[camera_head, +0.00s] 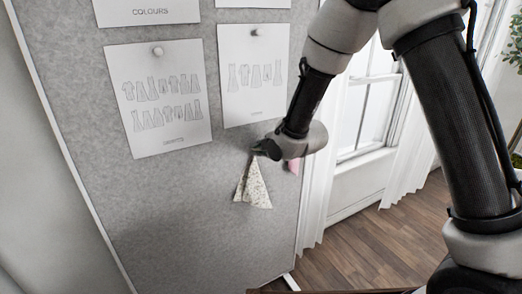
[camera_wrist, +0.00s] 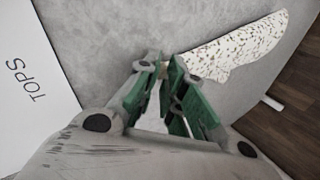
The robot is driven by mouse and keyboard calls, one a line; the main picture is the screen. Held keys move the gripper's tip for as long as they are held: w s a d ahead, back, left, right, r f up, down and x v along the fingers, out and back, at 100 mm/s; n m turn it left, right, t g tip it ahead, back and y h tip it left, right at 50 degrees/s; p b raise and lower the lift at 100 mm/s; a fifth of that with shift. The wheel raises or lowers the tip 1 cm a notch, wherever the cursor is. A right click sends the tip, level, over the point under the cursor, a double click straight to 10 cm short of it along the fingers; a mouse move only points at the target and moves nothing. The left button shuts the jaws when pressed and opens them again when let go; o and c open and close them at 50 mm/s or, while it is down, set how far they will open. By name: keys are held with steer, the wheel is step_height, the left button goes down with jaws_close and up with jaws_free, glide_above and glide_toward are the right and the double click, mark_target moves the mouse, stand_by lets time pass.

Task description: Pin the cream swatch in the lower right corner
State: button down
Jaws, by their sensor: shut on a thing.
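The cream swatch (camera_head: 253,187) has a small dark speckled print and hangs in folds below my gripper (camera_head: 258,152), in front of the lower right part of the grey pinboard (camera_head: 205,225). In the wrist view the swatch (camera_wrist: 240,45) stretches to the upper right from the fingertips. My gripper (camera_wrist: 163,68) is shut on the swatch's top end, with green pads on its fingers. I cannot tell whether the swatch touches the board. No pin can be made out at the fingertips.
A small pink thing (camera_head: 293,165) shows behind my gripper near the board's right edge. Printed sheets (camera_head: 157,98) and (camera_head: 254,75) a second sheet hang above, held by round pins. The board below is bare. A curtained window (camera_head: 371,95) stands to the right.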

steer(key=shift+w+a, duration=0.1)
steer(key=shift+w, duration=0.05)
steer(key=c, duration=1.5)
jaws_free()
steer(key=shift+o, duration=0.2)
